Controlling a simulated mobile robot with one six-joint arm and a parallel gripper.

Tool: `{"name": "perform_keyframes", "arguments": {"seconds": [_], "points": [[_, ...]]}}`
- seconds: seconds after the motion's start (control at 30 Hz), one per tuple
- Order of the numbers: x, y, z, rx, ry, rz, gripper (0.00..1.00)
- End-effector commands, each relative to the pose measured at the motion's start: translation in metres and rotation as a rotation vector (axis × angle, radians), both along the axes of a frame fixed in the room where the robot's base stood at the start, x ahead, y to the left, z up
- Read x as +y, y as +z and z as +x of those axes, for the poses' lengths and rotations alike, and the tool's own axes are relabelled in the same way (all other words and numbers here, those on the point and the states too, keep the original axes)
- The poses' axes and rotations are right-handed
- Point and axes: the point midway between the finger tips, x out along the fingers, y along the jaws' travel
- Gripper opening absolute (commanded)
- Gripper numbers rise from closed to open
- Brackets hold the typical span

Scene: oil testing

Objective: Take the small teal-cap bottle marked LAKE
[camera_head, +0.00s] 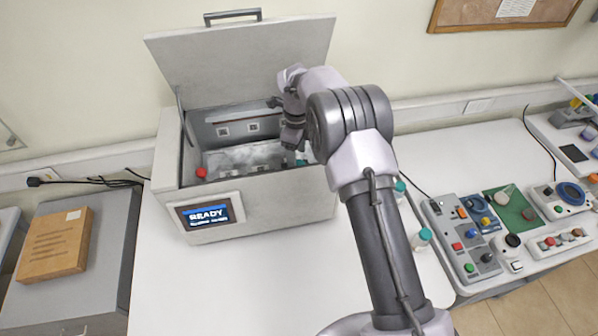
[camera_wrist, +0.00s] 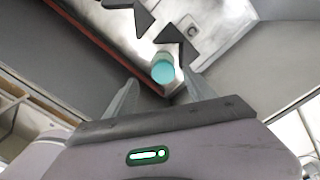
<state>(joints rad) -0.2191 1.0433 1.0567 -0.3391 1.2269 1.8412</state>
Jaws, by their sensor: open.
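My gripper (camera_head: 291,142) is lowered into the open white box, at the right part of its inside. In the wrist view its two fingers (camera_wrist: 160,84) are apart, with a round teal cap (camera_wrist: 163,69) seen between and just beyond their tips. I cannot tell whether they touch it. In the head view a bit of teal (camera_head: 301,159) shows beside the gripper, mostly hidden by my arm. Two more teal-cap bottles, one partly hidden (camera_head: 399,187) and one clearer (camera_head: 424,237), stand on the table right of my arm. No LAKE marking is readable on any.
The white box (camera_head: 262,204) has its lid (camera_head: 240,62) raised and a screen (camera_head: 207,214) reading READY. A red-capped item (camera_head: 201,173) is at its left inside. A plate marked C (camera_wrist: 192,30) is near the teal cap. Control panels (camera_head: 460,238) stand at right. The front table is clear.

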Motion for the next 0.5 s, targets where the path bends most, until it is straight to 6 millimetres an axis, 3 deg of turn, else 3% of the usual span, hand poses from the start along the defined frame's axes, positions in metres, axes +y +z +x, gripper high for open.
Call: {"name": "perform_keyframes", "arguments": {"seconds": [0.3, 0.5], "points": [[-0.005, -0.049, 0.005, 0.000, 0.001, 0.000, 0.63], [-0.005, -0.060, 0.005, -0.003, 0.001, 0.001, 0.63]]}}
